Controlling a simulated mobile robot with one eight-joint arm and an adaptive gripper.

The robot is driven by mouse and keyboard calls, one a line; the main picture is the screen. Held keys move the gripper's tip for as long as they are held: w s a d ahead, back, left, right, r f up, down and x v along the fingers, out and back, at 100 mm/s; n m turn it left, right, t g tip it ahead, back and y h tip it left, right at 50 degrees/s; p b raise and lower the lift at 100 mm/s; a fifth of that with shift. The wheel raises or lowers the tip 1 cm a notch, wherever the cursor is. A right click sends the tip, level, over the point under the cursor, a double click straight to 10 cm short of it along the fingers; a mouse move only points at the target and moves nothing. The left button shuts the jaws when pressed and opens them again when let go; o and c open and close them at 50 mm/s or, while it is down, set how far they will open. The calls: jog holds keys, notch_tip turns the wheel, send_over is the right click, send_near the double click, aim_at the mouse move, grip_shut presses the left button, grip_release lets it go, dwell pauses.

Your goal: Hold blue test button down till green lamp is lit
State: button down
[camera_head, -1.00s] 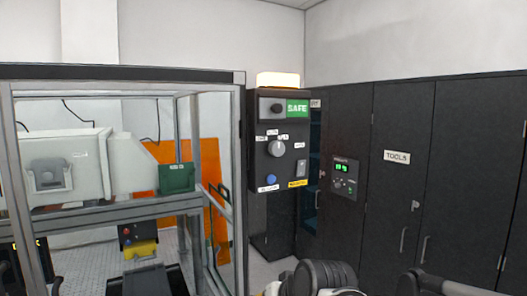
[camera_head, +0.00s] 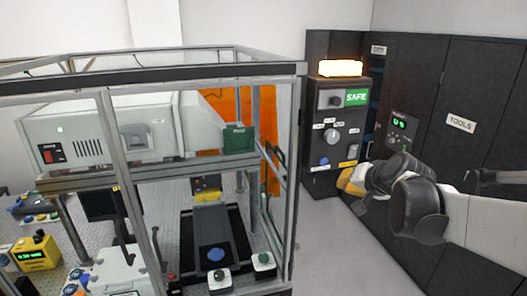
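A blue button (camera_head: 323,161) is at the lower left of the dark control panel (camera_head: 318,183) on the back wall side. The panel also bears a knob, a green SAFE sign (camera_head: 357,97) and a glowing amber lamp (camera_head: 340,68) on top. I see no lit green lamp on this panel. My arm reaches in from the right, its far end just below and right of the panel in the picture. My gripper is not clearly made out; the arm's dark joints hide that end, so its fingers and any contact cannot be told.
A framed machine (camera_head: 150,74) with a blue disc (camera_head: 215,254) on its stage fills the left. A yellow box (camera_head: 37,253) with a lit display stands on the left bench. Dark cabinets (camera_head: 480,90) line the right. Bare floor (camera_head: 325,235) lies between.

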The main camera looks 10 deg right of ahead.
jog(key=w+b, duration=0.1)
jog(key=w, duration=0.8)
jog(key=shift+a, duration=0.15)
dwell(1.6)
jog(key=shift+w+b, duration=0.3)
jog(key=shift+w, duration=0.05)
jog(key=shift+w, duration=0.4)
dwell(0.6)
jog(key=shift+s, duration=0.2)
dwell(2.4)
jog(key=shift+s, duration=0.65)
jog(key=shift+s, duration=2.5)
